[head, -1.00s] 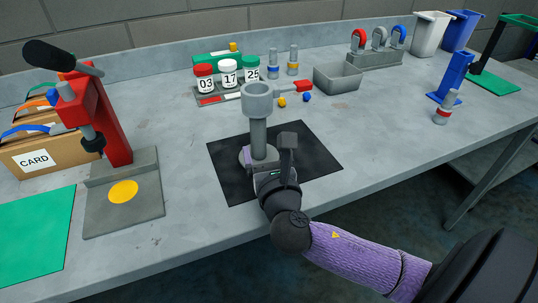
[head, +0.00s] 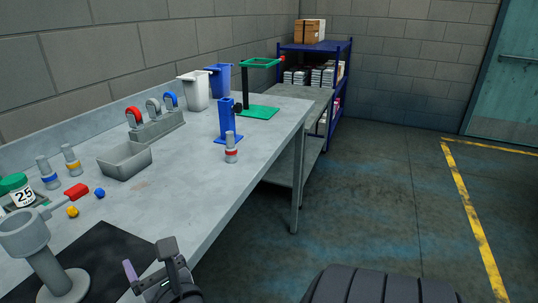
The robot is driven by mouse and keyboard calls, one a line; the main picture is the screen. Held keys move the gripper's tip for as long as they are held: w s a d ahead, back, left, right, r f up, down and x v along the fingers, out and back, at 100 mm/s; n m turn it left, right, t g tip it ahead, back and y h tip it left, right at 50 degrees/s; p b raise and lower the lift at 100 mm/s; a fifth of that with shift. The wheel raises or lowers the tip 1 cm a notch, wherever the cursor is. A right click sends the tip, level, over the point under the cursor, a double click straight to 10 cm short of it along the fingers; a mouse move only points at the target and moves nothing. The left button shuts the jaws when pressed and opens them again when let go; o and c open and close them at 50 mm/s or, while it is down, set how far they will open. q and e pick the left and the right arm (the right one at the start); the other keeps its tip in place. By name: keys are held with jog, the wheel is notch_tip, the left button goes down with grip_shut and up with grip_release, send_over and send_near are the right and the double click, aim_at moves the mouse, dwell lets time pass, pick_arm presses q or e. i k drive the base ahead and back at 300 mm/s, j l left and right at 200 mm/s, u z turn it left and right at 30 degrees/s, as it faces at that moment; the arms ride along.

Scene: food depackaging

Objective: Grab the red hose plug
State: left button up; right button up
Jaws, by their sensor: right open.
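The red hose plug (head: 231,147), a grey cylinder with a red band, stands upright on the workbench (head: 200,165), near its front edge and in front of a blue stand. My right gripper (head: 149,259) is open and empty at the bottom of the head view, over the front edge of the black mat. It is well apart from the plug, which is farther along the bench. My left gripper is not in view.
A grey holder (head: 63,284) stands on the black mat (head: 105,248). Two similar plugs with blue (head: 47,172) and yellow bands (head: 71,160) stand by a grey tray (head: 125,160). A blue stand (head: 229,120) is behind the red plug. Bench space left of the plug is clear.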

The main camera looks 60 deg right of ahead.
aim_at(231, 151)
jog(key=z, duration=1.85)
